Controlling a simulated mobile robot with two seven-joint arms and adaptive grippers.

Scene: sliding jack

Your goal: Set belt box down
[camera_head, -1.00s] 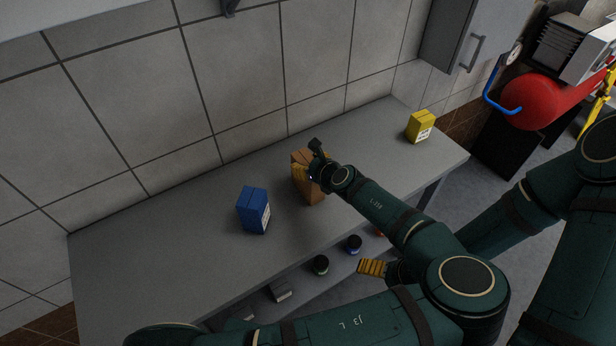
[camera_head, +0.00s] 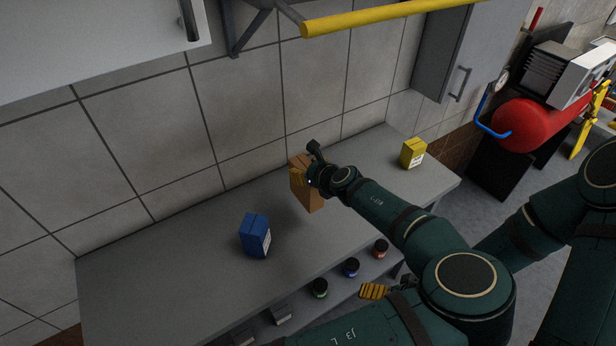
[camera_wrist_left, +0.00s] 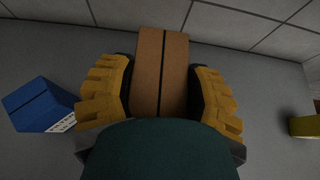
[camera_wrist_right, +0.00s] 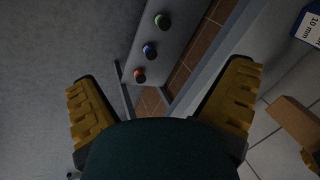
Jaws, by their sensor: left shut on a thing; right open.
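The brown belt box (camera_head: 312,198) is in my left gripper (camera_head: 312,177), over the back middle part of the grey workbench (camera_head: 180,270). In the left wrist view the yellow fingers press on both sides of the box (camera_wrist_left: 160,75). A soft shadow shows on the bench near it; whether its base touches the bench I cannot tell. The box also shows at the right of the right wrist view (camera_wrist_right: 296,122). My right gripper (camera_wrist_right: 165,95) is open and empty, low in front of the bench; its fingers show in the head view (camera_head: 375,291).
A blue box (camera_head: 255,236) stands on the bench left of the belt box. A yellow box (camera_head: 413,153) stands near the right end. Jars (camera_head: 351,267) sit on a lower shelf. A wall cabinet (camera_head: 450,50) and a yellow bar (camera_head: 380,17) are above. Bench between the boxes is clear.

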